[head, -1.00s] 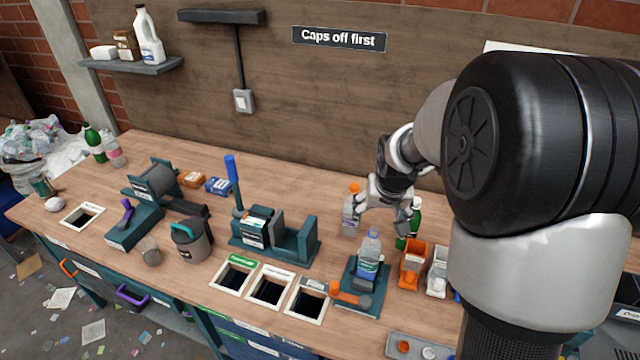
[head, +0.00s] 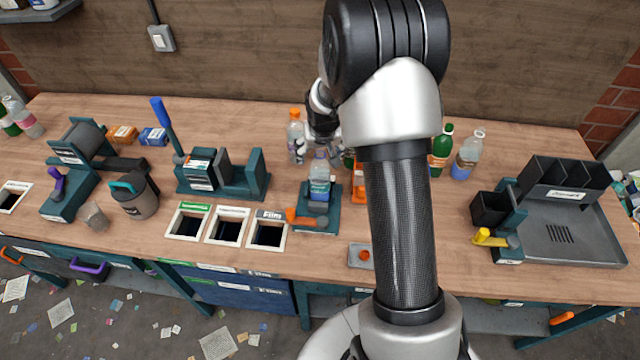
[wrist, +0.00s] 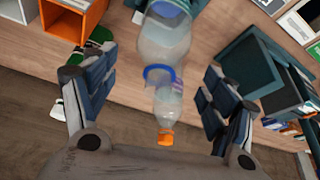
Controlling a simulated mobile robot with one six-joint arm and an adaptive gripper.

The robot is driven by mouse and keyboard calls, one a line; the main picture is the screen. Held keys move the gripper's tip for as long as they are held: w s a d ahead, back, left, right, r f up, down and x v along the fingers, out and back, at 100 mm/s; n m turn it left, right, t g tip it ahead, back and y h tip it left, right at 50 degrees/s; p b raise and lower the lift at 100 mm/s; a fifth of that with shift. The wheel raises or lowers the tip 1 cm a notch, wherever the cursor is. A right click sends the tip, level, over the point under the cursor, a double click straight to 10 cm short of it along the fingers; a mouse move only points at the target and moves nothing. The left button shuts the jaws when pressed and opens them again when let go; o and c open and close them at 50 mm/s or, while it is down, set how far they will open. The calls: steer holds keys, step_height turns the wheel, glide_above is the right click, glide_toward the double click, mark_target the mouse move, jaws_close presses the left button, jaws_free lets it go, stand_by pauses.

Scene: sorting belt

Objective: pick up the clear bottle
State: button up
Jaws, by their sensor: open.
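Several bottles are clear. One with an orange cap (head: 296,137) stands on the bench left of my gripper (head: 318,150) in the head view. In the wrist view this orange-capped bottle (wrist: 167,110) shows between the spread fingers, apart from both. A third clear bottle (head: 467,157) stands at the right beside a green one. My gripper (wrist: 155,100) is open and empty.
An orange bin (wrist: 75,18) is near the fixture, partly hidden by my arm in the head view. A green bottle (head: 441,150) stands right of my arm. A teal press (head: 225,178) and framed openings (head: 228,228) lie to the left. A grey tray (head: 565,240) is at the right.

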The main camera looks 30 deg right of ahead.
steer(key=b+x, duration=0.1)
steer(key=x, duration=0.3)
steer(key=shift+d+f, duration=0.15)
steer(key=shift+f, duration=0.2)
steer(key=shift+c, duration=0.2)
steer(key=c, duration=1.5)
